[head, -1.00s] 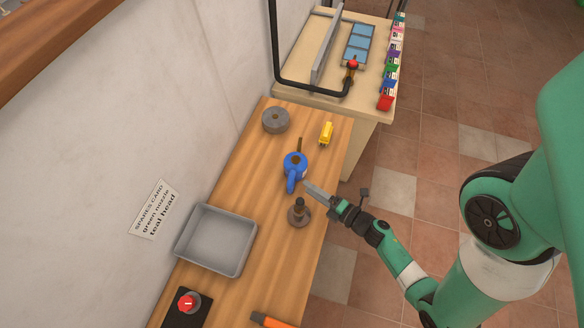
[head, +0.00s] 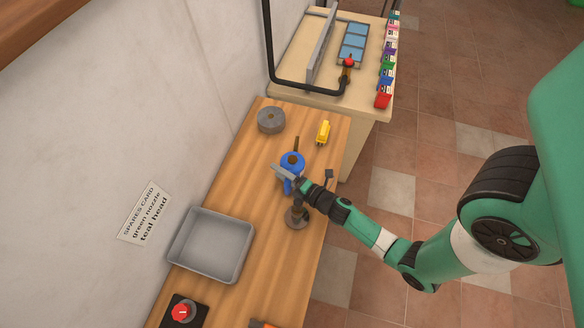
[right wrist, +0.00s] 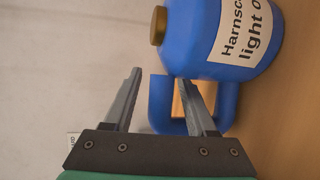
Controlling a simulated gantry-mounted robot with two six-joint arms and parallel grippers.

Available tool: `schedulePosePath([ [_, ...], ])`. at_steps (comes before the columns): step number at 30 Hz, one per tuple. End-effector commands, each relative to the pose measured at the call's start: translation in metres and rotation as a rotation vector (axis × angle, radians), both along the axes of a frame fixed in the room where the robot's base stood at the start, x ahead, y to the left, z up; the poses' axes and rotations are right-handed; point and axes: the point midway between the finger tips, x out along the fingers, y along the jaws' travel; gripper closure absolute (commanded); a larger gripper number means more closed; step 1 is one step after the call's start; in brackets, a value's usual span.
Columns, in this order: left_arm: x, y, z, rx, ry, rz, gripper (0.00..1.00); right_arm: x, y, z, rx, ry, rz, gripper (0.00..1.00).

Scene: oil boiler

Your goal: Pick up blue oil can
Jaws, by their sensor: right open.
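The blue oil can (head: 291,160) stands on the wooden bench, partly covered by my right gripper in the head view. In the right wrist view the can (right wrist: 200,45) shows a brass cap, a white label reading in part "light o", and a blue looped handle (right wrist: 160,105). My right gripper (head: 280,172) is open at the can's near side. In the right wrist view its two fingers (right wrist: 170,85) are apart, with one finger overlapping the handle's opening and the other on its left. I cannot tell whether they touch. My left gripper is not in view.
A dark round-based stand (head: 297,217) is close below my right wrist. A grey tray (head: 211,245), a red button (head: 182,312), a grey ring (head: 271,120) and a yellow object (head: 323,132) are on the bench. A second table (head: 300,60) stands behind.

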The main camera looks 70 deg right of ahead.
Motion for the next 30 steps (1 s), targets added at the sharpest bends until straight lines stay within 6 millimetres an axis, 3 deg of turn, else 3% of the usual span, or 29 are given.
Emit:
schedulePosePath([
  [5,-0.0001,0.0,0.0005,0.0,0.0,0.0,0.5,-0.0001,0.0,0.0001,0.0,0.001,0.0,0.43],
  [12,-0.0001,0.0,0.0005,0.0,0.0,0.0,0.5,-0.0004,0.0001,0.0002,0.0,0.0,0.0,0.86],
  [15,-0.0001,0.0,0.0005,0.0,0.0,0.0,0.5,-0.0004,0.0001,0.0002,0.0,0.0,0.0,1.0],
  [30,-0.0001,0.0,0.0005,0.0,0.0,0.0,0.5,-0.0004,0.0002,0.0002,0.0,0.0,0.0,1.0],
])
